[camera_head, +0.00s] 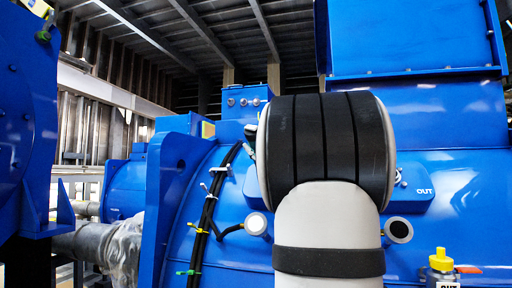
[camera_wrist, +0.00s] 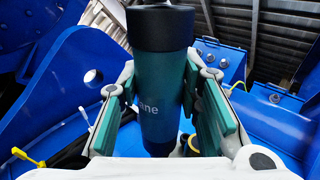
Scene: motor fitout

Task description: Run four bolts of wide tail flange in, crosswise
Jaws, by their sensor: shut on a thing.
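My gripper (camera_wrist: 158,115) shows in the wrist view, its green-padded fingers on either side of a teal bottle-like cylinder (camera_wrist: 160,75). The cylinder has a black cap, a dark lower end and partly visible lettering ending in "ane". The gripper is shut on it, and it stands roughly upright in the picture. In the head view my own arm blocks the middle, and the gripper and the cylinder are hidden. I cannot pick out the wide tail flange or its four bolts with certainty in either view.
A large blue motor housing (camera_head: 455,120) fills the right. A blue upright plate (camera_head: 168,185) stands left of my arm. Black cables (camera_head: 208,205) with coloured ties run down the housing. A yellow-capped bottle (camera_head: 441,265) is at the lower right. A wrapped grey pipe (camera_head: 95,240) lies lower left.

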